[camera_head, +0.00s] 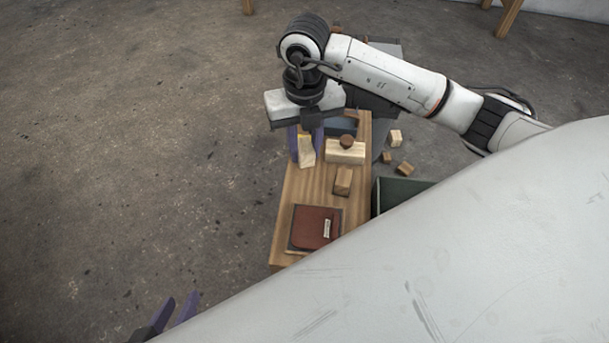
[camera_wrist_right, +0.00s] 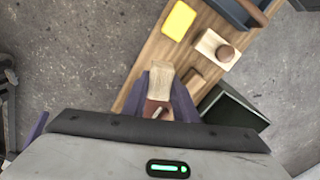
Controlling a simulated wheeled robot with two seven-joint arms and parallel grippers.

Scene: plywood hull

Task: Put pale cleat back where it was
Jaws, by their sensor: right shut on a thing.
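A pale, tapered wooden block, seemingly the pale cleat (camera_head: 306,153), is between the purple fingers of my right gripper (camera_head: 306,150). In the right wrist view the cleat (camera_wrist_right: 161,78) sticks out past the fingertips of the gripper (camera_wrist_right: 163,88), which is shut on it. It is over the narrow wooden bench (camera_head: 285,215); whether it touches the bench I cannot tell. My left gripper (camera_head: 182,299) is at the bottom left over the floor, its fingers apart and empty, its base cut off.
The bench holds a pale block (camera_head: 345,153) with a brown round piece on it, a small wooden block (camera_head: 343,181) and a red-brown pouch (camera_head: 313,227). A yellow block (camera_wrist_right: 179,20) shows in the wrist view. A dark green bin (camera_head: 398,191) and loose blocks (camera_head: 395,138) are at right.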

